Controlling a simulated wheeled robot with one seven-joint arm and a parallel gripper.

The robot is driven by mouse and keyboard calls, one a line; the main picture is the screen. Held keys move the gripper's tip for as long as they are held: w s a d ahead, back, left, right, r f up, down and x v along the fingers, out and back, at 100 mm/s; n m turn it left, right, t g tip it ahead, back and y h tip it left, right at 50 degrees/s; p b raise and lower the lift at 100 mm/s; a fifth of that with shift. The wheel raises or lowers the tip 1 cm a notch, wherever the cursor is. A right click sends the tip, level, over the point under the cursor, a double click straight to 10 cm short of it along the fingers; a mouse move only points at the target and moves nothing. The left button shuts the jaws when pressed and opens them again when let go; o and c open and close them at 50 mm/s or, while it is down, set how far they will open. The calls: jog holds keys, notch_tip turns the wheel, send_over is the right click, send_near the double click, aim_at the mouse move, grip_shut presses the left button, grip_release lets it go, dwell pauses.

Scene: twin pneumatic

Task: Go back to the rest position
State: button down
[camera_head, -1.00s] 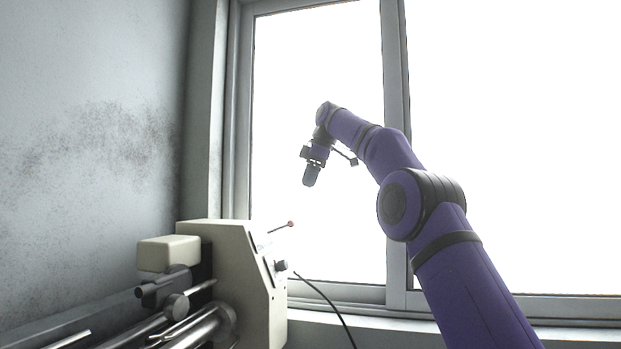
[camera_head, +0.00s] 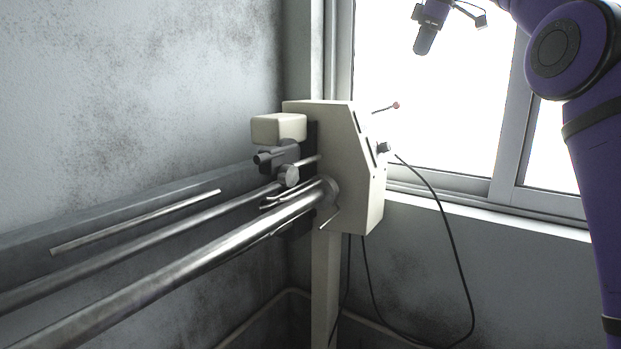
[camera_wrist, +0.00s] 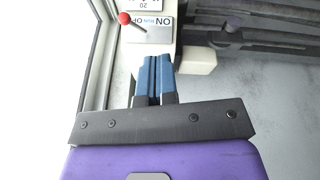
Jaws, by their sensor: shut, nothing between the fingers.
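My gripper (camera_head: 424,40) hangs at the top of the head view, in front of the bright window, pointing down. It is up and to the right of the machine's cream housing (camera_head: 345,150), apart from it. In the wrist view its two blue fingers (camera_wrist: 153,78) are together with nothing between them. A red-tipped lever (camera_wrist: 125,18) beside an ON/OFF label (camera_wrist: 152,24) shows beyond the fingertips; the lever also shows on the housing in the head view (camera_head: 396,105). My purple arm runs down the right side of the head view.
Long metal rails (camera_head: 180,250) run from the housing toward the lower left along a stained grey wall (camera_head: 120,90). A black cable (camera_head: 455,240) loops below the housing. The window frame (camera_head: 507,120) stands behind my arm. Open air surrounds the gripper.

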jog(key=s+a+f+m+t+h, duration=0.1)
jog(key=s+f+m, duration=0.25)
jog(key=s, duration=0.75)
jog(key=s+a+f+m+h, duration=0.15)
jog(key=s+m, duration=0.25)
jog(key=s, duration=0.7)
jog(key=s+d+f+m+t, duration=0.1)
jog(key=s+d+f+m, duration=0.1)
jog(key=s+f, duration=0.9)
jog(key=s+d+f+m, duration=0.1)
jog(key=s+f+m, duration=0.2)
jog(key=s+f, duration=0.8)
jog(key=shift+s+d+f+m+t, duration=0.25)
jog(key=shift+s+d+m+t, duration=0.15)
jog(key=shift+s, duration=0.3)
jog(key=shift+a+h, duration=0.15)
jog(key=shift+h, duration=0.1)
